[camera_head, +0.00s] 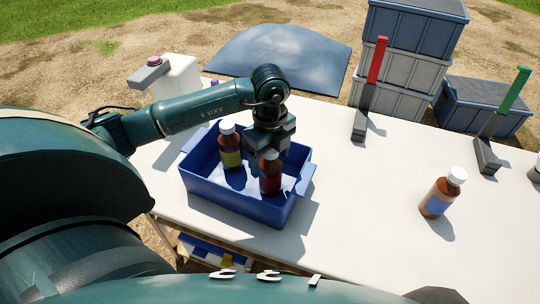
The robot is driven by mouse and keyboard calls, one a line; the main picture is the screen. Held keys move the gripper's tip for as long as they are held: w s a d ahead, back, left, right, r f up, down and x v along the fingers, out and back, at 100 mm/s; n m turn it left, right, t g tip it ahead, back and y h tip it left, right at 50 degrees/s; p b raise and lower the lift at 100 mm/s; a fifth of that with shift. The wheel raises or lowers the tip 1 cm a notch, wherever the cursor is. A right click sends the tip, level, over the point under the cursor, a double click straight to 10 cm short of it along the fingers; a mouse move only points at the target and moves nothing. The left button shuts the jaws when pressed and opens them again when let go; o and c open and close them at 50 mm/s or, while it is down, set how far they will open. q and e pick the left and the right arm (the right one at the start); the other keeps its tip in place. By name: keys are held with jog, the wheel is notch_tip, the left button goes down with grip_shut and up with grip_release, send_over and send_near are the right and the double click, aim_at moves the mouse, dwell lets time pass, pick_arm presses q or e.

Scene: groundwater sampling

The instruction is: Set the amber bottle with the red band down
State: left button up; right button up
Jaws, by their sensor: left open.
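The amber bottle with the red band (270,180) stands upright inside the blue bin (232,200), near its right front part. Its white cap is just under my left gripper (269,148), which points down over it from behind. My left gripper is open; its fingers are partly hidden, and I cannot tell whether they touch the bottle. An amber bottle with a yellow band (231,158) and white cap stands in the same bin, to the left. My right gripper is not in view.
An amber bottle with a blue band (437,200) stands on the white table (350,230) at the right. Red (375,75) and green (513,90) handles stand at the back. A white jug (182,75) is behind my left arm. Grey crates (400,70) are stacked beyond the table.

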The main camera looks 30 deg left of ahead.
pick_arm(q)
notch_tip(320, 180, up, 12)
jog(key=shift+r, duration=0.15)
dwell(0.3)
dwell(0.4)
